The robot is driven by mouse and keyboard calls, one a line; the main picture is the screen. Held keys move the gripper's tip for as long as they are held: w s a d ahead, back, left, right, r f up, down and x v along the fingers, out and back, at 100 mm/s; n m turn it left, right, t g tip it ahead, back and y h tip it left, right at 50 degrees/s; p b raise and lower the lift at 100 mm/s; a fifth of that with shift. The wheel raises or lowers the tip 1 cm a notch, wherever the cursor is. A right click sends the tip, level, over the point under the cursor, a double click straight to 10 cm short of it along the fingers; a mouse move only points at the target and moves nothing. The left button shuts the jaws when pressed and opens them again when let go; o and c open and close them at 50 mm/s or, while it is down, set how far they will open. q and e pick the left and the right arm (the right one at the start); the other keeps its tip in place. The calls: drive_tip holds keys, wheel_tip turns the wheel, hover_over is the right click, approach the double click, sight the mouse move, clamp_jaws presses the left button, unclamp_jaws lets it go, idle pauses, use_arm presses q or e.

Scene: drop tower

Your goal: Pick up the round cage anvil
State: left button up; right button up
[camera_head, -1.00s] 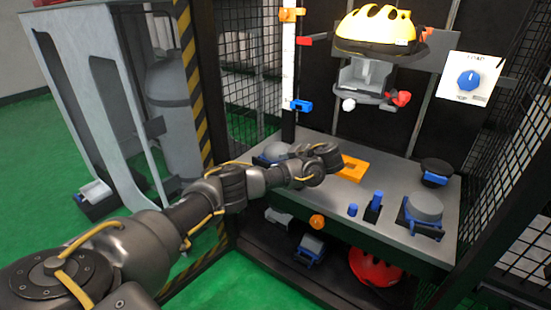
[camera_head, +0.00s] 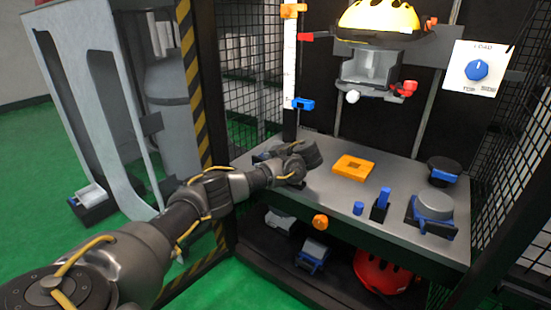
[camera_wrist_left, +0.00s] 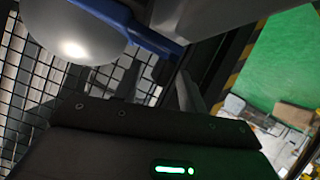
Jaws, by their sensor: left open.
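A smooth grey rounded dome (camera_wrist_left: 80,30) with a blue handle (camera_wrist_left: 140,30) shows close up at the top left of the left wrist view; it looks like the round anvil. In the head view, a grey rounded piece (camera_head: 264,155) at the left end of the metal table is mostly hidden behind my left arm. My left gripper (camera_head: 303,158) is over the left part of the table, beside that piece, open and holding nothing that I can see. Its fingertips are hard to make out. My right gripper is out of view.
A yellow helmet (camera_head: 380,18) hangs above. Mesh walls (camera_head: 505,140) flank the table.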

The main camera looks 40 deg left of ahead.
use_arm(q)
drive_tip(key=shift+a+f, duration=0.1)
drive_tip(key=shift+a, duration=0.2)
drive_tip(key=shift+c, duration=0.4)
clamp_jaws()
drive_tip(key=shift+w, duration=0.1)
idle(0.6)
drive_tip(key=shift+r, duration=0.2)
